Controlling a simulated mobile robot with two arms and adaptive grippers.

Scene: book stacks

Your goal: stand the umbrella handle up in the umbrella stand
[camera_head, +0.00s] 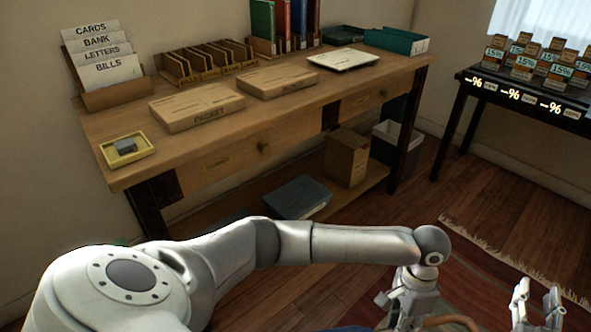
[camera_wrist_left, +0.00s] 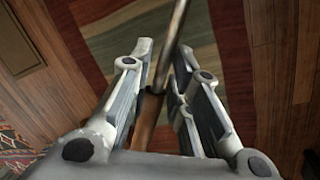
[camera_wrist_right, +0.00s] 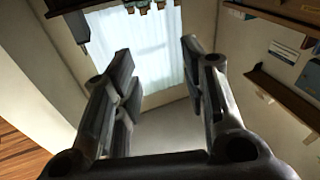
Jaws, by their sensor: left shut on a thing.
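My left gripper (camera_wrist_left: 165,62) is shut on the umbrella handle (camera_wrist_left: 145,122), a brown grip with a thin metal shaft that runs up between the fingers in the left wrist view. In the head view my left gripper (camera_head: 408,300) is low, right of centre, and a curved brown piece (camera_head: 452,321), apparently the handle's hook, shows beside it. My right gripper (camera_head: 536,300) is at the lower right, open; the right wrist view shows its spread fingers (camera_wrist_right: 158,60) with nothing between them. I cannot make out the umbrella stand in any view.
A wooden desk (camera_head: 205,152) with boxes, books and card racks stands behind my left arm. A black table (camera_head: 520,85) with price signs is at the right. A striped rug (camera_wrist_left: 225,65) covers the floor.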

